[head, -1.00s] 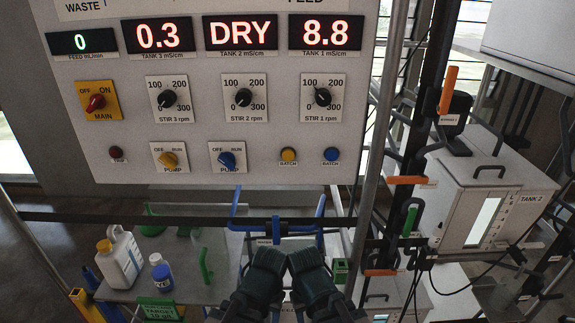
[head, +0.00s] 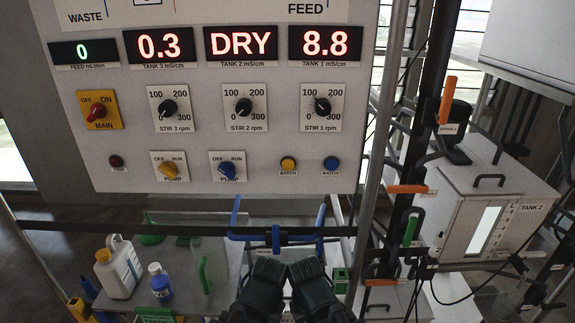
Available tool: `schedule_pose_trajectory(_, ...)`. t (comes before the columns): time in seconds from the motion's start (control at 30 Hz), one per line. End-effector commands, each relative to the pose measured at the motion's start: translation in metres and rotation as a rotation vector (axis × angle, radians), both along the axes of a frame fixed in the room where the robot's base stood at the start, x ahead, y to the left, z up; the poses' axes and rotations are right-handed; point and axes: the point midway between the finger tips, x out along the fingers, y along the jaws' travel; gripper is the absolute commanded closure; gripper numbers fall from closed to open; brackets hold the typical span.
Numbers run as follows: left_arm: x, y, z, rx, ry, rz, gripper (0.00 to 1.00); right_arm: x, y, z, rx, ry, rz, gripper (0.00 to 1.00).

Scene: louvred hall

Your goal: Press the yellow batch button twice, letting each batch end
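The yellow batch button (head: 288,164) is on the lower right of the grey control panel (head: 230,130), with a BATCH label under it. The blue batch button (head: 331,163) is to its right. My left gripper (head: 268,262) and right gripper (head: 306,263) are side by side at the bottom middle, below the panel and well apart from the yellow button. Their fingertips are dark and small, and I cannot tell whether either is open or shut. The displays read 0, 0.3, DRY and 8.8.
A white jug (head: 120,268) and a small blue-labelled bottle (head: 160,284) stand on the table at left. Tank 2 (head: 490,215) and a metal post (head: 375,150) are at right.

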Motion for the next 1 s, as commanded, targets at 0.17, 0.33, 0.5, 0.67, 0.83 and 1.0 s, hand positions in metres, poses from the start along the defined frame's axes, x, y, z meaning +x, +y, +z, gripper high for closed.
schedule_pose_trajectory(0.17,0.0000,0.0000,0.0000,0.000,0.000,0.000,0.43,0.0000,0.0000,0.0000,0.000,0.000,0.000,0.95)
schedule_pose_trajectory(0.33,0.0000,0.0000,0.0000,0.000,0.000,0.000,0.43,0.0000,0.0000,0.0000,0.000,0.000,0.000,1.00)
schedule_pose_trajectory(0.5,0.0000,0.0000,0.0000,0.000,0.000,0.000,0.43,0.0000,0.0000,0.0000,0.000,0.000,0.000,1.00)
schedule_pose_trajectory(0.67,0.0000,0.0000,0.0000,0.000,0.000,0.000,0.43,0.0000,0.0000,0.0000,0.000,0.000,0.000,1.00)
schedule_pose_trajectory(0.83,0.0000,0.0000,0.0000,0.000,0.000,0.000,0.43,0.0000,0.0000,0.0000,0.000,0.000,0.000,1.00)
schedule_pose_trajectory(1.0,0.0000,0.0000,0.0000,0.000,0.000,0.000,0.43,0.0000,0.0000,0.0000,0.000,0.000,0.000,1.00)
